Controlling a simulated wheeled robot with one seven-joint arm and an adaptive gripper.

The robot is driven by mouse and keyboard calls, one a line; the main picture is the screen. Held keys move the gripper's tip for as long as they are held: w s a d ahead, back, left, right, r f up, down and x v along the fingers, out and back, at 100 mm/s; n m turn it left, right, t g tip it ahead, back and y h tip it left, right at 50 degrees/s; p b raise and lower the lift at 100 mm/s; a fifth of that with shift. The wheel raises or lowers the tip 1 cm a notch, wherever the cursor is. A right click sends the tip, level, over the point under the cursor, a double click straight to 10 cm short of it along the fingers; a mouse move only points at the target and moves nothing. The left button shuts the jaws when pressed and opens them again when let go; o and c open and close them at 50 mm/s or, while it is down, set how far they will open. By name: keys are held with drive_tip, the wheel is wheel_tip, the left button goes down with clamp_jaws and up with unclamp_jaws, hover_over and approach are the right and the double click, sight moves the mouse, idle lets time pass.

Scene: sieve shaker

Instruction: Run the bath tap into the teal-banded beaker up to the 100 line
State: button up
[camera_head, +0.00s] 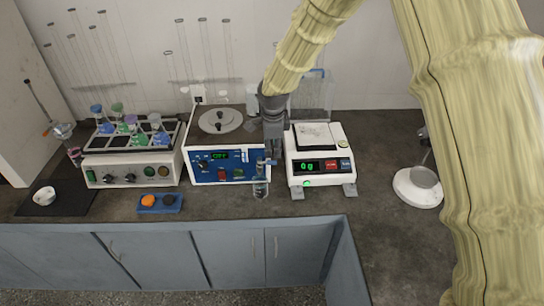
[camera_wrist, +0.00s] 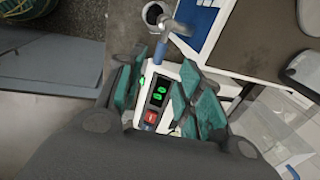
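A clear beaker (camera_head: 260,188) stands on the bench in front of the blue-panelled bath (camera_head: 215,165); its teal band and water level are too small to make out. The bath's tap (camera_head: 268,162) is above the beaker. In the wrist view the metal tap (camera_wrist: 177,27) has a blue lever (camera_wrist: 160,52), and a round rim (camera_wrist: 153,13), apparently the beaker's, lies beside its spout. My gripper (camera_head: 273,148) points down just above the tap, between bath and balance. In the wrist view its teal-padded fingers (camera_wrist: 157,80) are apart with nothing held between them; the lever lies just beyond the tips.
A balance (camera_head: 318,166) reading 0 g stands close right of my gripper. A rack unit with several flasks (camera_head: 130,140) is at the left, with a blue tray (camera_head: 174,207) nearer the edge. A round white stand (camera_head: 405,192) is at the right. Bench is clear between balance and stand.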

sight(272, 162)
drive_tip(key=shift+w+f+p, duration=0.25)
drive_tip(key=shift+f+p, duration=0.2)
drive_tip(key=shift+f, duration=0.75)
drive_tip(key=shift+w+f+p, duration=0.2)
drive_tip(key=shift+f+p, duration=0.3)
drive_tip(key=shift+f, duration=0.65)
drive_tip(key=shift+w+f+p, duration=0.25)
drive_tip(key=shift+f+p, duration=0.2)
drive_tip(key=shift+f, duration=0.75)
clamp_jaws()
